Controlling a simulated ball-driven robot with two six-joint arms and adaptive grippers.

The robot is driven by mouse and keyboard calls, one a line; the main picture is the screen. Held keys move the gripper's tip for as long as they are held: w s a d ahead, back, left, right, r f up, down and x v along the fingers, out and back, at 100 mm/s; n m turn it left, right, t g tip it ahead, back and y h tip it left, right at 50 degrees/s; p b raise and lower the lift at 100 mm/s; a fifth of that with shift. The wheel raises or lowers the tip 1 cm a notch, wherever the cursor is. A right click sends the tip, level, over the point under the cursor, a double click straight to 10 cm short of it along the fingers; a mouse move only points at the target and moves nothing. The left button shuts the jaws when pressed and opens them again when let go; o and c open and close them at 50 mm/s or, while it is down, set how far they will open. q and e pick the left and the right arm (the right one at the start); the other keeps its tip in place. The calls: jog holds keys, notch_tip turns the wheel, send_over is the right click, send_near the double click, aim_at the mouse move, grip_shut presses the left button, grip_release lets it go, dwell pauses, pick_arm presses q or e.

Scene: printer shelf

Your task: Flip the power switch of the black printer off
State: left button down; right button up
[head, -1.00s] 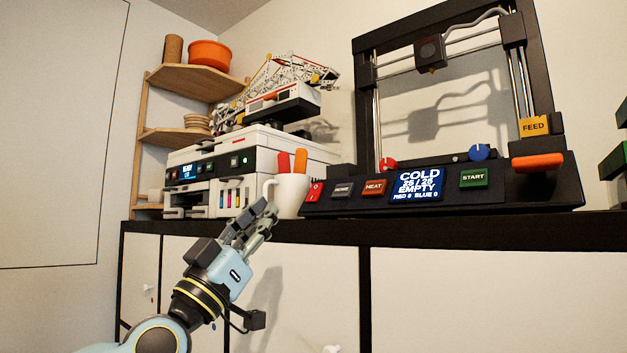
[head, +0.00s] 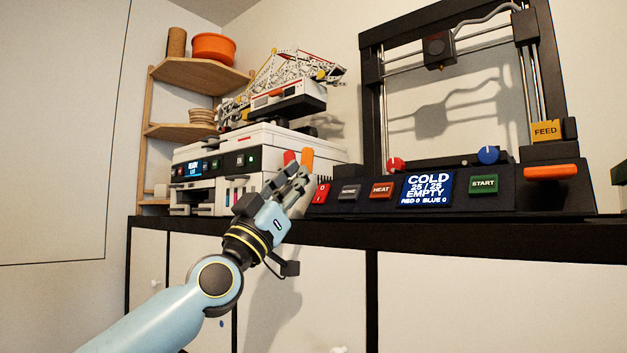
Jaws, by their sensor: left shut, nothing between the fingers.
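The black printer (head: 480,210) stands on the right of the shelf top, an open-frame machine with a screen (head: 425,189) reading COLD, 25 / 25 and EMPTY. Its red power switch (head: 320,193), marked 0 and 1, is at the left end of the front panel. My left gripper (head: 300,176) is shut and empty. I cannot tell whether the fingertips touch anything. My right gripper is not in view.
A white printer (head: 262,140) with a crane model (head: 290,85) on top stands to the left. Buttons HOME, HEAT (head: 382,190) and START (head: 483,184) sit right of the switch. The dark shelf edge (head: 450,238) runs below the gripper. Wooden corner shelves (head: 195,75) stand at the back left.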

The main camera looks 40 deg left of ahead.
aim_at(321, 194)
pick_arm(q)
jog(key=w+b, duration=0.2)
jog(key=w+f+b, duration=0.1)
jog(key=w+b, duration=0.1)
jog(key=shift+w+d, duration=0.15)
jog(key=shift+w, duration=0.1)
